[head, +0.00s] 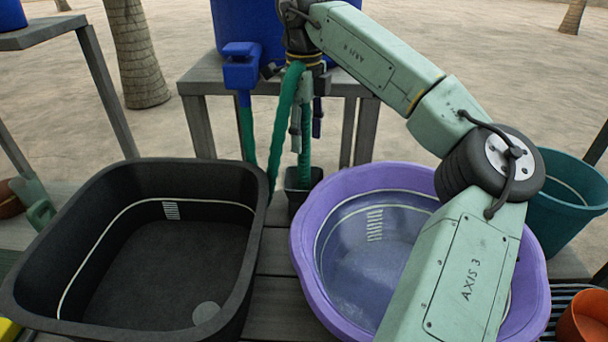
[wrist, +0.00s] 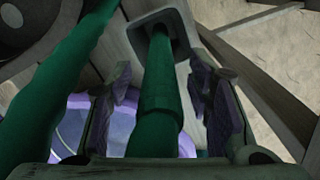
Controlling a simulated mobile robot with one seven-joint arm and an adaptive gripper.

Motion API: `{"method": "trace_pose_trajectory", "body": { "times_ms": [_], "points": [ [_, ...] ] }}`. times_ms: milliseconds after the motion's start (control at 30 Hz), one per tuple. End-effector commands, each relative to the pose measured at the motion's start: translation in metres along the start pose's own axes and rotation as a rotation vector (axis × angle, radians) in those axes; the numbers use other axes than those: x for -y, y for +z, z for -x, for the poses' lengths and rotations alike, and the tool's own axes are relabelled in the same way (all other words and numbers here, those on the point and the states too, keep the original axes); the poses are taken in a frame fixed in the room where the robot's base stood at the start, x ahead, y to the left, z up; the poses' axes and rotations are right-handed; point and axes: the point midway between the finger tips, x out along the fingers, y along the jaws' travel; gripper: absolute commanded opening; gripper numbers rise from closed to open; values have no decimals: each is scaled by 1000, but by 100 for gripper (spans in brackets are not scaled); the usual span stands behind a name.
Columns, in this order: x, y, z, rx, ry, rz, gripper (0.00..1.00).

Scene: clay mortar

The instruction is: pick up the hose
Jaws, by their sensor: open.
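The green hose (head: 286,112) hangs in a loop beside the blue tap and runs down into a small dark holder (head: 300,177) between the two basins. My gripper (head: 306,122) points down above the holder, its fingers open around a vertical stretch of the hose. In the wrist view this stretch of hose (wrist: 157,112) runs between the two padded fingers of my gripper (wrist: 163,104), with gaps at both sides. Another length of hose passes outside the left finger. The hose's lower end is hidden inside the square holder (wrist: 184,37).
A black basin (head: 130,323) stands at left and a purple basin (head: 305,245) with water at right, partly behind my arm. A blue barrel (head: 240,20) with a blue tap (head: 241,68) sits on a grey stand (head: 200,88) behind. A teal bucket (head: 562,210) is at far right.

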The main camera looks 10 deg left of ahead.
Motion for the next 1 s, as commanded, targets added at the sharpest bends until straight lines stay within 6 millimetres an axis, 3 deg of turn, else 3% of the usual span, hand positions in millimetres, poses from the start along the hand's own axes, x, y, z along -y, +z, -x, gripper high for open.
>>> {"method": "trace_pose_trajectory", "body": {
  "times_ms": [300, 1000],
  "points": [
    [0, 0, -7, 0, 0, 1, 46],
    [0, 0, -6, 0, 0, 1, 1]
  ]
}}
